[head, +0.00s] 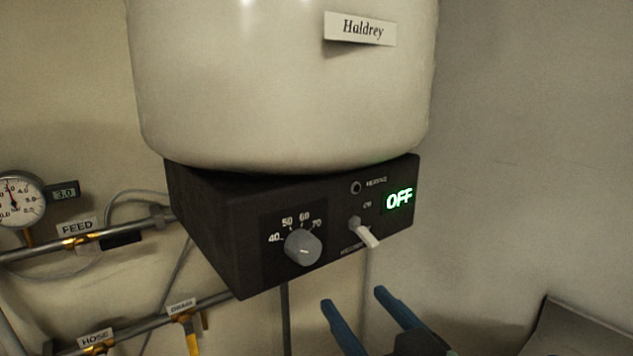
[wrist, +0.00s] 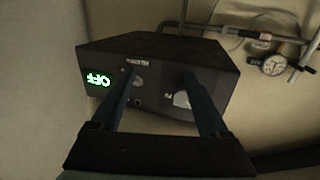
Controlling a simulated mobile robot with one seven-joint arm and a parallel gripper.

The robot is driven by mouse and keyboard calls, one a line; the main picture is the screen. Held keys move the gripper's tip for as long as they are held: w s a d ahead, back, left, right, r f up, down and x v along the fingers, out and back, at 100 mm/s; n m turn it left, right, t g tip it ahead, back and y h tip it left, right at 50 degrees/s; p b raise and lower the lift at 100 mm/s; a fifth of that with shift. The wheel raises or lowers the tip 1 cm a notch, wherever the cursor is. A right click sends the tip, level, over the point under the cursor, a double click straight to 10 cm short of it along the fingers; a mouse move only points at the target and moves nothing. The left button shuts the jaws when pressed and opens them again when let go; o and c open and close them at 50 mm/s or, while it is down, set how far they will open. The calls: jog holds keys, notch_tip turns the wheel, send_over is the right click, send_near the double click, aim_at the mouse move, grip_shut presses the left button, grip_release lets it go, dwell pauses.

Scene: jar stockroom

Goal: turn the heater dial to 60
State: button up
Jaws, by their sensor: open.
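The heater dial (head: 303,247) is a round grey knob on the front of a black control box (head: 215,235), with 40, 50, 60 and 70 printed around its upper side. A small pale mark shows on its face, but I cannot tell which number it is set to. In the wrist view, which shows the box upside down, the dial (wrist: 182,99) is partly hidden by the right finger. My gripper (head: 354,299) is open and empty, below and to the right of the dial in the head view. Its fingers (wrist: 159,78) also show in the wrist view.
A toggle switch (head: 364,234) with a pale lever sits right of the dial. A green display (head: 399,199) reads OFF. A white tank (head: 280,90) labelled Haldrey is above the box. Pipes, a gauge (head: 18,199) and a yellow drain handle (head: 192,335) are at left.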

aim_at(311, 251)
jog(key=s+d+r+n+g+y+p, duration=0.25)
jog(key=s+r+y+p, duration=0.35)
jog(key=p, duration=0.8)
jog(key=shift+m+h, duration=0.3)
jog(key=shift+m, duration=0.05)
jog(key=p+x, duration=0.2)
jog(key=x, duration=0.3)
jog(key=p+x, duration=0.3)
jog(key=x, duration=0.2)
jog(key=shift+w+a, duration=0.1)
jog(key=shift+a, duration=0.45)
jog(key=shift+w+a+f, duration=0.15)
jog(key=shift+w+a, duration=0.2)
jog(key=shift+w, duration=0.15)
grip_shut()
